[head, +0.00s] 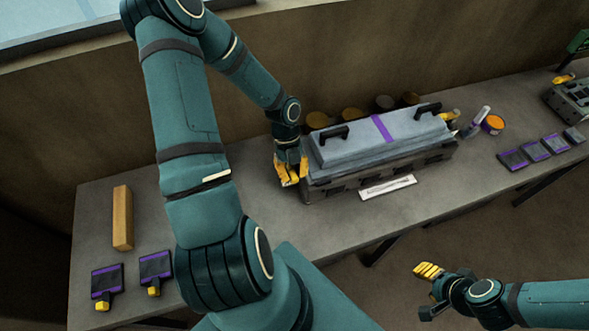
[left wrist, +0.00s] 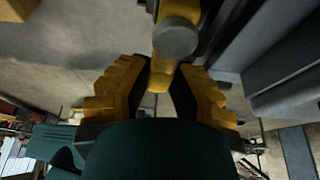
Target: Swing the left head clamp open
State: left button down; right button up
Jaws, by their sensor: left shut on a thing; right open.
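The engine (head: 325,188) stands on the bench with its grey-blue head (head: 345,153) on top, marked by a purple stripe. My left gripper (head: 291,174) is at the engine's left end. In the left wrist view, the left head clamp (left wrist: 160,75), a yellow lever with a round grey end, sits between the fingers of my left gripper (left wrist: 160,95), which are shut on it. In the head view my gripper covers most of this clamp. The yellow right clamp (head: 448,115) shows at the engine's far right end. My right gripper (head: 430,270) is open and empty, in front of the bench.
A white label strip (head: 388,188) lies before the engine. A wooden block (head: 122,218) and two dark purple-striped pieces (head: 107,281) lie at the left. An orange-topped can (head: 493,124) and several dark pads (head: 513,160) are at the right. A wall runs close behind the bench.

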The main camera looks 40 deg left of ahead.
pick_arm(q)
jog(key=shift+s+f, duration=0.1)
dwell(0.3)
jog(key=c, duration=0.8)
grip_release()
jog(key=v, duration=1.2)
